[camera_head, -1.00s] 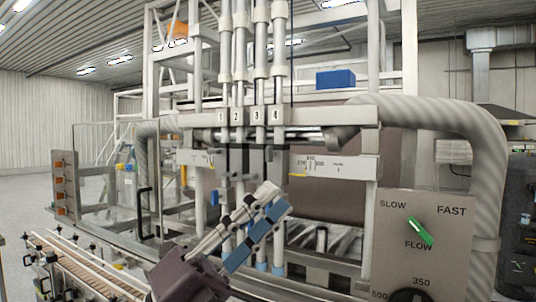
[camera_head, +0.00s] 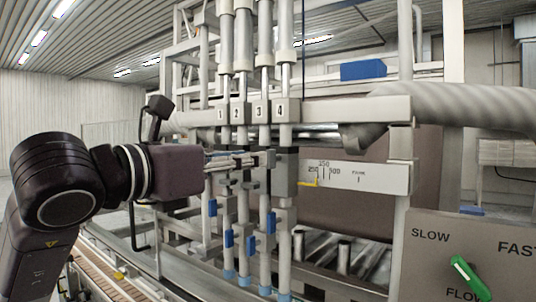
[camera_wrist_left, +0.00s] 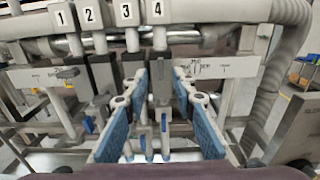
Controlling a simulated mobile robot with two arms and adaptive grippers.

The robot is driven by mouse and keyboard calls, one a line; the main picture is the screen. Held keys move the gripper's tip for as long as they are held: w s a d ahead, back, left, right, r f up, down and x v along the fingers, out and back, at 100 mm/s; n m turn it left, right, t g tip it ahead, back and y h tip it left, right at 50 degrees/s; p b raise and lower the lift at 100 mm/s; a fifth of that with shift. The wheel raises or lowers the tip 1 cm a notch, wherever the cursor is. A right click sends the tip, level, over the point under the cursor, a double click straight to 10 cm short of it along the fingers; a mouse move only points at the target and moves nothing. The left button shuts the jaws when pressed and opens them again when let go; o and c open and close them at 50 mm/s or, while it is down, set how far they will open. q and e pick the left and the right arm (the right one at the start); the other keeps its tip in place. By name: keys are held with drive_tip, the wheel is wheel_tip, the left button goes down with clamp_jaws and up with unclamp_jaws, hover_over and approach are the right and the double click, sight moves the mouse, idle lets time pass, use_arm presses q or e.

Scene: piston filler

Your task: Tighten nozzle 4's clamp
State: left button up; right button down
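Nozzle 4 (camera_head: 285,240) is the rightmost of the row of upright nozzles, below the number 4 plate (camera_head: 280,111). A grey clamp block (camera_head: 284,175) sits around its upper part; a small blue lever (camera_head: 271,222) shows lower down, beside its stem. My left gripper (camera_head: 262,160) reaches in from the left at about the height of the clamp block, in front of the nozzles. In the left wrist view my left gripper (camera_wrist_left: 161,82) is open, its blue-padded fingers either side of nozzle 4's grey block (camera_wrist_left: 160,90). I cannot tell whether they touch it. My right gripper is not in view.
Nozzles 1, 2 and 3 stand close to the left, with blue levers (camera_head: 229,238) of their own. A scale plate (camera_head: 350,175) is on the right. A panel with a green flow knob (camera_head: 470,277) stands at the lower right. A conveyor (camera_head: 105,280) runs at the lower left.

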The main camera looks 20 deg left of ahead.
sight(268, 157)
use_arm(q)
drive_tip(key=p+x, duration=0.1)
drive_tip(key=x, duration=0.4)
drive_tip(key=shift+w+d+p, duration=0.15)
drive_tip(key=shift+w+p, duration=0.05)
drive_tip(key=shift+p, duration=0.15)
drive_tip(key=shift+w+d, duration=0.1)
drive_tip(key=shift+w, duration=0.1)
clamp_jaws()
